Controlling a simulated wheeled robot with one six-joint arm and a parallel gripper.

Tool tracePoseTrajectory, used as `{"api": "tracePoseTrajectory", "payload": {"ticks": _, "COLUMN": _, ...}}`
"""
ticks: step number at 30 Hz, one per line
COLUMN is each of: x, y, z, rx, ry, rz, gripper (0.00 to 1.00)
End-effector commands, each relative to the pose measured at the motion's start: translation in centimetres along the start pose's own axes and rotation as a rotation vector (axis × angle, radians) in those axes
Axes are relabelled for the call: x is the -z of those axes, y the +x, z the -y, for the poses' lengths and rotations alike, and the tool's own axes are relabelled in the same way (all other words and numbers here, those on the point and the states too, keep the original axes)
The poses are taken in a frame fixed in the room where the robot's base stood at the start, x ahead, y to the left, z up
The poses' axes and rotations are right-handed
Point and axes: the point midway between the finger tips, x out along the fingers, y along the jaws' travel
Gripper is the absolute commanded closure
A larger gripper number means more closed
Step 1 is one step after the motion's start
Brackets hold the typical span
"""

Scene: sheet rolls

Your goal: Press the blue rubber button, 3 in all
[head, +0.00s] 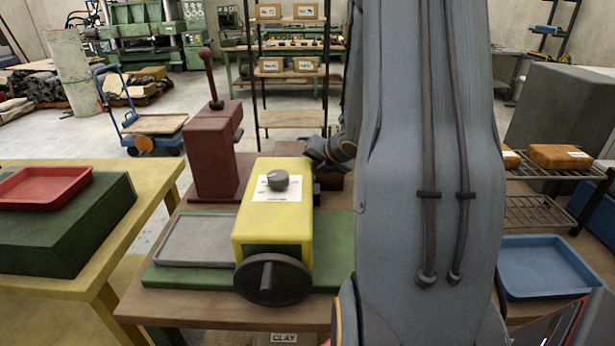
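No blue rubber button shows in the head view. A yellow machine (247,222) stands on the wooden table, with a grey knob (278,180) on a white label on top and a dark handwheel (272,279) at its front. My arm fills the middle right of the view and hides what lies behind it. The dark end of my arm, with an orange ring, is at the machine's far right edge. My gripper's fingers cannot be made out there, nor whether they touch anything.
A grey tray (197,240) lies on a green board (163,277) left of the yellow machine. A dark red press (211,150) with an upright lever stands behind. A blue tray (543,266) is at right. A red tray (43,187) sits on a green block (65,235) at left.

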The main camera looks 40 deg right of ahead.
Motion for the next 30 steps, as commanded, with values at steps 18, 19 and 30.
{"api": "tracePoseTrajectory", "payload": {"ticks": 18, "x": 2.2, "y": 1.6, "z": 1.2, "rx": 0.03, "ry": 0.002, "rz": -0.044, "gripper": 1.0}}
{"api": "tracePoseTrajectory", "payload": {"ticks": 19, "x": 2.2, "y": 1.6, "z": 1.2, "rx": 0.03, "ry": 0.002, "rz": -0.044, "gripper": 1.0}}
{"api": "tracePoseTrajectory", "payload": {"ticks": 30, "x": 1.9, "y": 0.5, "z": 0.3, "rx": 0.026, "ry": -0.001, "rz": -0.045, "gripper": 1.0}}
